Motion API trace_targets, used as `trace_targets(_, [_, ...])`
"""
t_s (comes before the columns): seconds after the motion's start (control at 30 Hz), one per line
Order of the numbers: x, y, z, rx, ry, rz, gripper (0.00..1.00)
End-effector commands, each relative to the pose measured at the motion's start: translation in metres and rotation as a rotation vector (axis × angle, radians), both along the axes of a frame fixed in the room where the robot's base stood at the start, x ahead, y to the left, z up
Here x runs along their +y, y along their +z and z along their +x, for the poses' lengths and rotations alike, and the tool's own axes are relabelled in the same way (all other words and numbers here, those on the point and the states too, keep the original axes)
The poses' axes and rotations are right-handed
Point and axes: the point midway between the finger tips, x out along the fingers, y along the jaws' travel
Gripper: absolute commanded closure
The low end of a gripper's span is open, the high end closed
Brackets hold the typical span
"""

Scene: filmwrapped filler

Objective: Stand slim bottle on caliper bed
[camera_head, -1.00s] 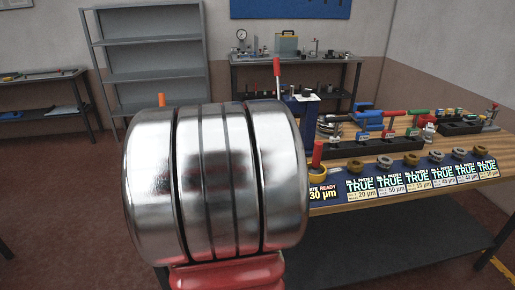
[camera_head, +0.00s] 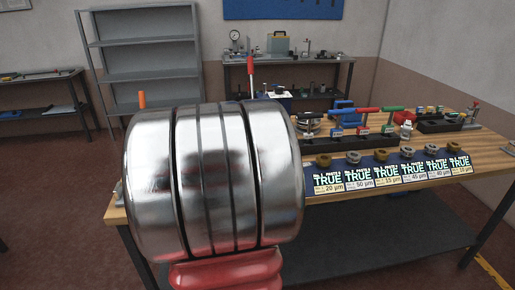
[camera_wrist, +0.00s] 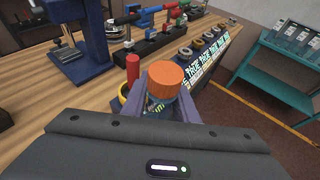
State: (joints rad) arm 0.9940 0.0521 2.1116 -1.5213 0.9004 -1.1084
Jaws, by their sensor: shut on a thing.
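My gripper (camera_wrist: 172,108) is shut on the slim bottle (camera_wrist: 164,80), whose orange cap shows between the fingers in the wrist view. The bottle's lower body is mostly hidden by the cap and fingers. It is held near a red post with a yellow ring at its foot (camera_wrist: 132,72). In the head view my silver arm link hides the gripper, and an orange tip (camera_head: 141,99) shows above it. I cannot tell for sure which thing is the caliper bed; a dark block with blue, red and green handled tools (camera_wrist: 152,46) stands on the bench.
The wooden workbench (camera_head: 490,160) carries metal rings and printed cards (camera_head: 385,175) along its front edge. A blue press (camera_wrist: 90,30) stands left in the wrist view. A teal rack (camera_wrist: 275,75) stands right. Grey shelves (camera_head: 140,50) and a back bench (camera_head: 345,60) stand behind.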

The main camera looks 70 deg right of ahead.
Motion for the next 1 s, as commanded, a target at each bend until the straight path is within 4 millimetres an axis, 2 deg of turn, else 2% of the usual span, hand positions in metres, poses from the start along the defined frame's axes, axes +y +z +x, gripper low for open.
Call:
trace_targets(0.37, [0.015,-0.014,0.072,0.005,0.185,-0.008,1.0])
trace_targets(0.57, [0.036,-0.027,0.127,0.007,0.329,-0.014,1.0])
trace_targets(0.77, [0.082,-0.047,0.204,0.01,0.538,-0.019,1.0])
trace_targets(1.0, [0.153,-0.072,0.283,0.013,0.779,-0.02,1.0])
